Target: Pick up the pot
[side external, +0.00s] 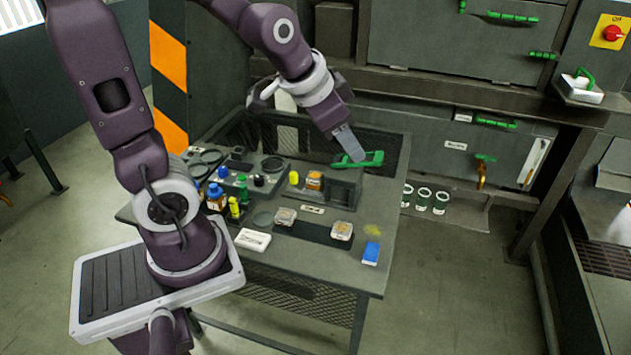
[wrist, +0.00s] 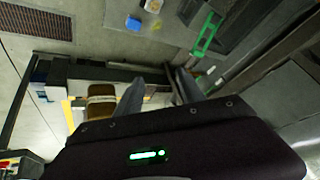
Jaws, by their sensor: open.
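No single thing is clearly the pot. Small containers stand on the table: an amber jar (side external: 315,180), a blue-capped bottle (side external: 215,197) and a yellow bottle (side external: 234,207). Several white-rimmed cups (side external: 423,199) stand low to the right of the table. My gripper (side external: 348,143) is in the air above the table's back right, by a green handle (side external: 362,160). In the wrist view its two fingers (wrist: 158,90) are apart, with nothing seen held. There a brown object with a pale band (wrist: 101,104) shows left of the fingers; I cannot tell what it is.
The table (side external: 375,280) also bears a blue box (side external: 371,253), a white box (side external: 253,240) and small clear boxes (side external: 341,231). A mesh guard (side external: 390,152) edges its back. A dark machine with green handles (side external: 512,17) stands behind. The floor at front right is clear.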

